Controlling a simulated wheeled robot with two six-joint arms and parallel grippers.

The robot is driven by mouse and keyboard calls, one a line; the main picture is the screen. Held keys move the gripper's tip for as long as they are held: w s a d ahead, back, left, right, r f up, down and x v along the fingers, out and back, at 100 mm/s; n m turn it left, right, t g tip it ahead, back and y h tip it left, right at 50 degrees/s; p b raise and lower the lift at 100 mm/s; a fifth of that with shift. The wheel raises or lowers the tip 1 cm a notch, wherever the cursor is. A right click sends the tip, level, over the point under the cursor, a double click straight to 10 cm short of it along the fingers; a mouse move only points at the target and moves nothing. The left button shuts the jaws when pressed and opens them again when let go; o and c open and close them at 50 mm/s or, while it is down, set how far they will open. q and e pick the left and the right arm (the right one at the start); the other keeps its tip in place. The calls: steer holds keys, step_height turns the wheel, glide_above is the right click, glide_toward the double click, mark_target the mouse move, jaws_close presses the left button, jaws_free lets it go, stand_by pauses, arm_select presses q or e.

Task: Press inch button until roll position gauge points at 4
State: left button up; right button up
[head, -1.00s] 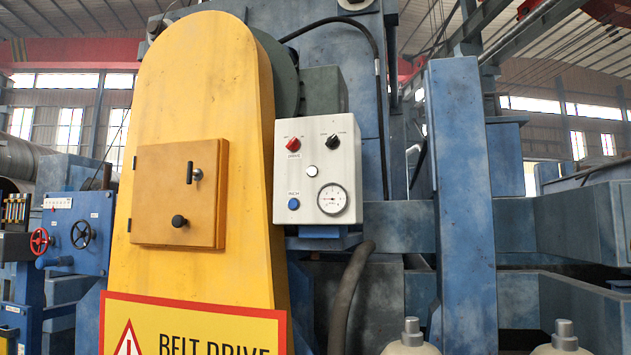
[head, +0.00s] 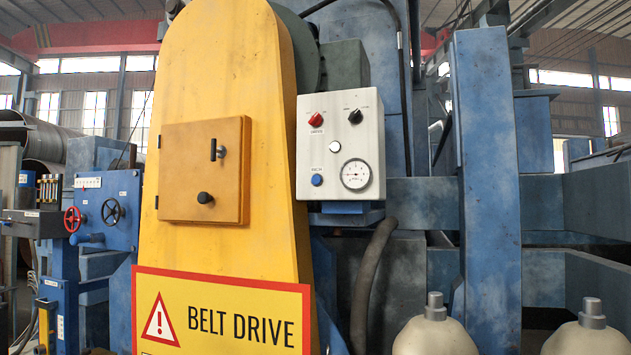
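A light grey control box (head: 319,165) is mounted to the right of the yellow belt guard in the head view. The blue inch button (head: 317,180) is at its lower left, with a small label above it. The round white roll position gauge (head: 356,174) is at its lower right. Its needle and numbers are too small to read surely. A red selector knob (head: 316,120), a black selector knob (head: 355,117) and a small white round button or lamp (head: 335,147) sit above.
The yellow guard (head: 230,70) carries an orange door (head: 180,165) with a black latch and knob, and a belt drive warning sign (head: 221,312). A dark hose (head: 372,280) hangs below the box. A blue post (head: 487,190) stands to the right. Handwheels (head: 112,211) are at left.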

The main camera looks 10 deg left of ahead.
arm_select(q)
jaws_close()
stand_by(1.8)
